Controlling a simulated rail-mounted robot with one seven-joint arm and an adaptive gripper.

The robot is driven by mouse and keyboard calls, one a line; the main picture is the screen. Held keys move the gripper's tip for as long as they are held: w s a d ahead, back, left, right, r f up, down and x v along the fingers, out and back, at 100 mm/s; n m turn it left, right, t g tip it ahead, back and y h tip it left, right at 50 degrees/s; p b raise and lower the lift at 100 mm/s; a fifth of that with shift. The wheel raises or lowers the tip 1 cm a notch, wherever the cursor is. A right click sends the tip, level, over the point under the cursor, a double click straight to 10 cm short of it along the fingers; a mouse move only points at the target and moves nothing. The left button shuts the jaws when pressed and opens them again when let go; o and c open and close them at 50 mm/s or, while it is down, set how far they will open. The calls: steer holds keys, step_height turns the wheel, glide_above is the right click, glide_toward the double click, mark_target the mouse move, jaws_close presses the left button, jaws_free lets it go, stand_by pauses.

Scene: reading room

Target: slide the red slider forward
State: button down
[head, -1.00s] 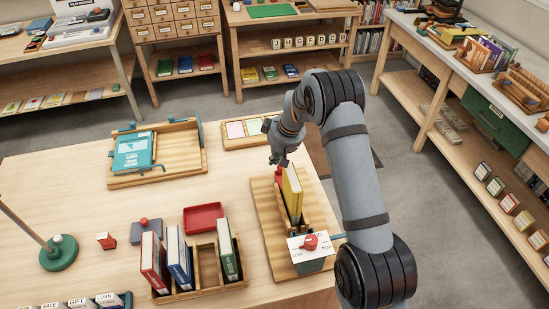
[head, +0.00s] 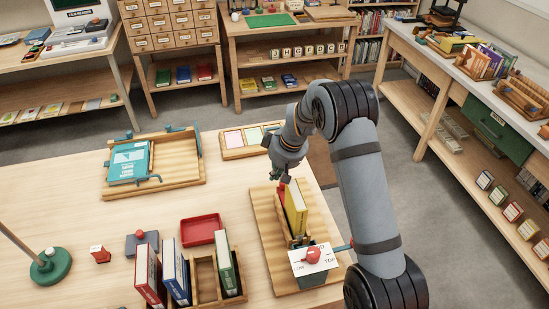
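A red piece (head: 281,190), which looks like the slider, stands at the far end of a wooden base (head: 264,225), beside an upright yellow book (head: 296,208). It is small and partly hidden by my gripper and the book. My gripper (head: 284,178) points down just above or at the red piece; I cannot tell whether they touch or whether the fingers are open. A red knob (head: 312,255) sits at the near end of the same base, on a white card (head: 325,262) marked LOW and TOP.
Left of the base are a wooden rack (head: 207,284) with upright books, a red tray (head: 201,229) and a grey block (head: 142,243) with a red knob. A wooden tray (head: 180,172) with a teal book lies farther back. A green round stand (head: 50,268) is at the left.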

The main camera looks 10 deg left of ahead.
steer(key=shift+w+a+r+p, duration=0.15)
steer(key=shift+w+a+p, duration=0.15)
steer(key=shift+w+a, duration=0.3)
steer(key=shift+w+a+r+p, duration=0.1)
steer(key=shift+w+a+p, duration=0.25)
steer(key=shift+a, duration=0.3)
steer(key=b+v, duration=0.2)
steer(key=v, duration=0.7)
steer(key=shift+s+d+r+b, duration=0.15)
steer(key=shift+s+r+b, duration=0.05)
steer(key=shift+r+b, duration=0.15)
steer(key=shift+f, duration=0.1)
steer(key=p+x, duration=0.1)
steer(key=x, duration=0.8)
steer(key=shift+s+f+p, duration=0.1)
steer(key=shift+f+p, duration=0.25)
steer(key=shift+f, duration=0.1)
steer(key=s+d+b, duration=0.1)
steer(key=s+d, duration=0.1)
steer(key=d, duration=0.1)
steer(key=shift+s+f, duration=0.1)
steer(key=shift+s, duration=0.05)
steer(key=shift+w+d+r+p, duration=0.1)
steer(key=shift+w+r+p, duration=0.15)
steer(key=shift+w+p, duration=0.15)
steer(key=shift+w+a+f, duration=0.15)
steer(key=shift+w+a, duration=0.2)
steer(key=shift+a, duration=0.1)
